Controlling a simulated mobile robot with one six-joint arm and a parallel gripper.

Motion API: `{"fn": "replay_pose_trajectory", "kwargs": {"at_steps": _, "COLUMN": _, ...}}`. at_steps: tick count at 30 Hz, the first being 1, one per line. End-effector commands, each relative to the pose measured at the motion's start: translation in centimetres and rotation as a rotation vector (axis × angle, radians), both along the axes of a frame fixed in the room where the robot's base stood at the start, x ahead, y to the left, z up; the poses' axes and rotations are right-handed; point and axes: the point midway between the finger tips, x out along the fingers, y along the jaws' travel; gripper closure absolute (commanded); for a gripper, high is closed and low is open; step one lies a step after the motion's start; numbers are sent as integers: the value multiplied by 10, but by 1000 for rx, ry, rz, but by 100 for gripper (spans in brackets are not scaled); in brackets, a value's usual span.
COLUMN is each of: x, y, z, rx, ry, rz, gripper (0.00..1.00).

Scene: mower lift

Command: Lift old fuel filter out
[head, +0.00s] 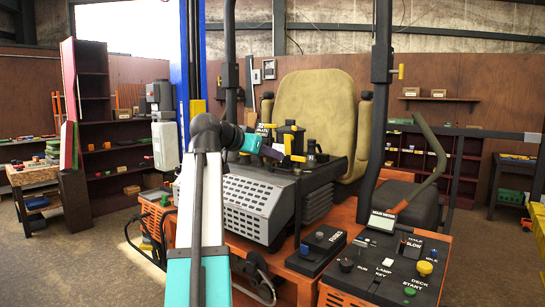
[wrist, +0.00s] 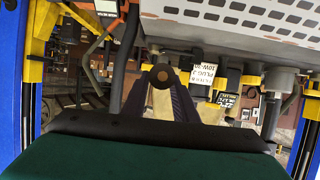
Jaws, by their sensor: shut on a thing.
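In the wrist view my gripper (wrist: 160,88) has its two dark fingers closed around a small round-ended dark and brown piece (wrist: 161,75), which I take to be the old fuel filter. The fingers hide most of its body, so I cannot tell whether it still touches its seat. In the head view my gripper (head: 273,153) is small and dark, beyond the teal wrist part, over the mower's engine area. The filter cannot be made out there. The orange mower (head: 230,250) has a grey perforated cover (head: 240,200) just below and in front of my gripper.
Black containers with yellow parts (head: 291,138) stand close behind my gripper. A tan seat (head: 315,110) rises behind them. A control panel (head: 390,265) is at the right. A labelled box (wrist: 203,77) is close right of the fingers.

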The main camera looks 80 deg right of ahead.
Motion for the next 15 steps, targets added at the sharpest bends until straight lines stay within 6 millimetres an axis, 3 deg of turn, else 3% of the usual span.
{"fn": "replay_pose_trajectory", "kwargs": {"at_steps": 6, "x": 0, "y": 15, "z": 1, "rx": -1, "ry": 1, "rz": 0, "gripper": 96}}
{"fn": "replay_pose_trajectory", "kwargs": {"at_steps": 15, "x": 0, "y": 16, "z": 2, "rx": 0, "ry": 0, "rz": 0, "gripper": 96}}
